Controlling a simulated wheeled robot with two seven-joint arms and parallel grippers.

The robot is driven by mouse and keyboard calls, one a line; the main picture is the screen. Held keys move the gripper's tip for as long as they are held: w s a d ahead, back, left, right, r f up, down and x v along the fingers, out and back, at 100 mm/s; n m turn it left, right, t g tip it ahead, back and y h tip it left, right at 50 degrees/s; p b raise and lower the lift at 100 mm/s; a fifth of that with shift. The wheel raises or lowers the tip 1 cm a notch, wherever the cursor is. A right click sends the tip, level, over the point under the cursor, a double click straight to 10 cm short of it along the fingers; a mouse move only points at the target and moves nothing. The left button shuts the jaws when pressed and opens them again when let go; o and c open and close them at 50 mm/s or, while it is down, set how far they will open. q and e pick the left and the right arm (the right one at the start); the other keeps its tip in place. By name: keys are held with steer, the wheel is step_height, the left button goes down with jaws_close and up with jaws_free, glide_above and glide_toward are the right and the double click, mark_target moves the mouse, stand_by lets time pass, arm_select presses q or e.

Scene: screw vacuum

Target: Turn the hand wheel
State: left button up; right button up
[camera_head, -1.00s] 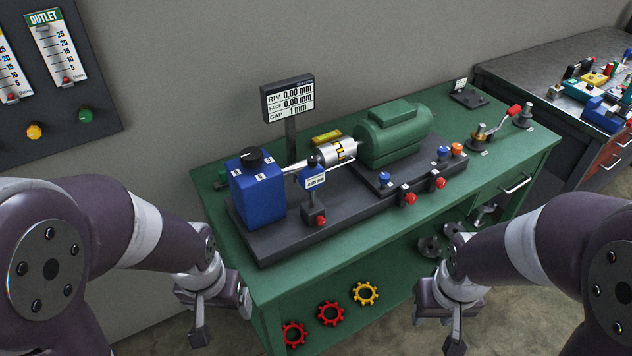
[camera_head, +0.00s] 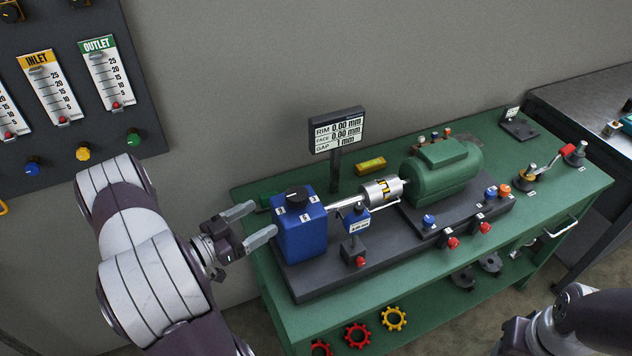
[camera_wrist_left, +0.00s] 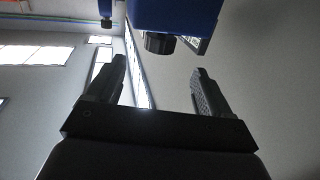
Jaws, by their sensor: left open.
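A black round knob (camera_head: 297,197) sits on top of a blue box (camera_head: 301,235) at the left end of the bench machine. It is the likeliest hand wheel, but no label confirms this. My left gripper (camera_head: 250,224) is open and empty just left of the blue box, its fingers pointing toward it. In the left wrist view the open fingers (camera_wrist_left: 157,72) stand apart, with the black knob (camera_wrist_left: 159,42) and blue box (camera_wrist_left: 175,14) beyond them at the top. My right gripper (camera_head: 510,340) is cut off at the bottom edge; its fingers are hidden.
The machine rests on a dark base on a green bench (camera_head: 585,188), with a green motor (camera_head: 440,172) and silver coupling (camera_head: 383,191). A display (camera_head: 338,132) stands behind. Red and yellow cog-shaped wheels (camera_head: 393,318) show below. A gauge panel (camera_head: 130,60) hangs at left.

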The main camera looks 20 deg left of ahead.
mark_target(299, 192)
arm_select(q)
steer(key=p+x, duration=0.1)
steer(key=x, duration=0.2)
steer(key=p+x, duration=0.1)
steer(key=x, duration=0.3)
steer(key=r+p+x, duration=0.1)
steer(key=x, duration=0.3)
steer(key=shift+d+r, duration=0.1)
steer(key=shift+d, duration=0.05)
steer(key=shift+w+d, duration=0.15)
steer(key=shift+w, duration=0.45)
steer(key=c, duration=1)
